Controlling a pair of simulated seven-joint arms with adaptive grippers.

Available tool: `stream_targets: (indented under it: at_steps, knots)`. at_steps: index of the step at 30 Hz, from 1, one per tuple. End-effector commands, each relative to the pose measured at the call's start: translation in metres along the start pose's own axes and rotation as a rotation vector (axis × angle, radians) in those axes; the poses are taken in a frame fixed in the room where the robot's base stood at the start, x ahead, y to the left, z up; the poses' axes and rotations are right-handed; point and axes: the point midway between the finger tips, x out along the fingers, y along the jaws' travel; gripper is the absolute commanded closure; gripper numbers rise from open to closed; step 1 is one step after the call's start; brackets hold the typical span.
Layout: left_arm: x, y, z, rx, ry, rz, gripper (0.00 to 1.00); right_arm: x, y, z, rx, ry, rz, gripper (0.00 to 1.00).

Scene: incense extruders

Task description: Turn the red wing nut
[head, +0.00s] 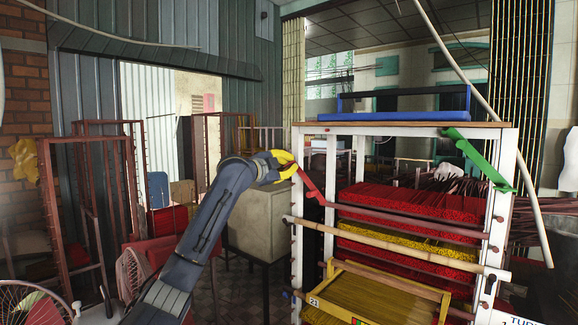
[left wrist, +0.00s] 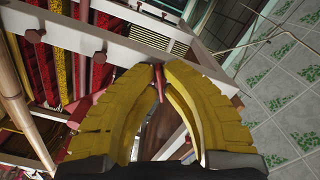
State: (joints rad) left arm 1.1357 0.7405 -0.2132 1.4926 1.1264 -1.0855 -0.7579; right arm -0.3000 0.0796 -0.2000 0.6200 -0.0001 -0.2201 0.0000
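The red wing nut (head: 311,185) is on the left front post of the white rack (head: 502,190), tilted down to the right. My left gripper (head: 292,166) reaches in from the left, and its yellow fingers are at the wing nut's upper left end. In the left wrist view, the fingertips (left wrist: 159,68) nearly meet, with a narrow red piece of the wing nut (left wrist: 158,82) between them. Part of the wing nut is hidden by the fingers. My right gripper is in neither view.
A green wing nut (head: 480,160) sits on the rack's right post. Red and yellow incense bundles (head: 400,205) fill the rack behind wooden bars. A bamboo pole (head: 400,247) crosses its front. A grey cabinet (head: 255,222) stands behind my left forearm. Rusty frames (head: 90,200) stand at left.

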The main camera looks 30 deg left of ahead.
Motion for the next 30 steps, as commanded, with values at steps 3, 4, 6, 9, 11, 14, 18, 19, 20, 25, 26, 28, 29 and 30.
stream_targets:
  at_steps: [3,4,6,9,11,14,18,19,20,25,26,28,29,30]
  knots:
    - [-0.0001,0.0000,0.0008,-0.107,-0.002,0.001,1.00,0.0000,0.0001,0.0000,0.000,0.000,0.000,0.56]
    - [-0.0001,0.0000,0.0008,-0.135,-0.002,0.001,1.00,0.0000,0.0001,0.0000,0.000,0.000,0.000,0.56]
    - [-0.0001,-0.0001,0.0005,-0.203,-0.001,0.000,1.00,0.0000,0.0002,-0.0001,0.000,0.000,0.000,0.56]
    - [0.0001,0.0004,0.0004,-0.297,-0.001,0.001,1.00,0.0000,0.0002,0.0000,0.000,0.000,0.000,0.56]
    - [0.0001,0.0004,0.0005,-0.354,-0.002,0.001,1.00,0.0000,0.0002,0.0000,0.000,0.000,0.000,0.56]
    - [-0.0001,0.0001,0.0007,-0.449,-0.002,0.000,1.00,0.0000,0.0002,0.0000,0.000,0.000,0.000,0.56]
    - [0.0001,0.0003,0.0004,-0.583,-0.001,0.000,1.00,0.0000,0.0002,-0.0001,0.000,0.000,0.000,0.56]
    - [0.0002,0.0004,0.0003,-0.612,-0.001,0.001,1.00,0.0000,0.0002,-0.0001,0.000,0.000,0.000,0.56]
    - [0.0002,0.0003,0.0002,-0.640,-0.001,0.001,1.00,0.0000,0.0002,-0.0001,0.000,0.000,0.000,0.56]
    - [0.0002,0.0002,0.0001,-0.799,0.000,0.000,1.00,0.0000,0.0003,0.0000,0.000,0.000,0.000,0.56]
    - [0.0002,0.0002,0.0000,-0.825,0.000,0.000,1.00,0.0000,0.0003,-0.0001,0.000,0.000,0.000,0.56]
    - [0.0002,0.0002,0.0000,-0.885,0.000,0.000,1.00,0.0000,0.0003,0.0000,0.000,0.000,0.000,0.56]
    - [0.0001,0.0001,0.0000,-0.910,0.000,0.000,1.00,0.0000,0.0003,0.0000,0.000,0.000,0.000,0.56]
    - [0.0001,0.0001,0.0000,-0.941,0.000,0.000,1.00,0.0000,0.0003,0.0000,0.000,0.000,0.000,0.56]
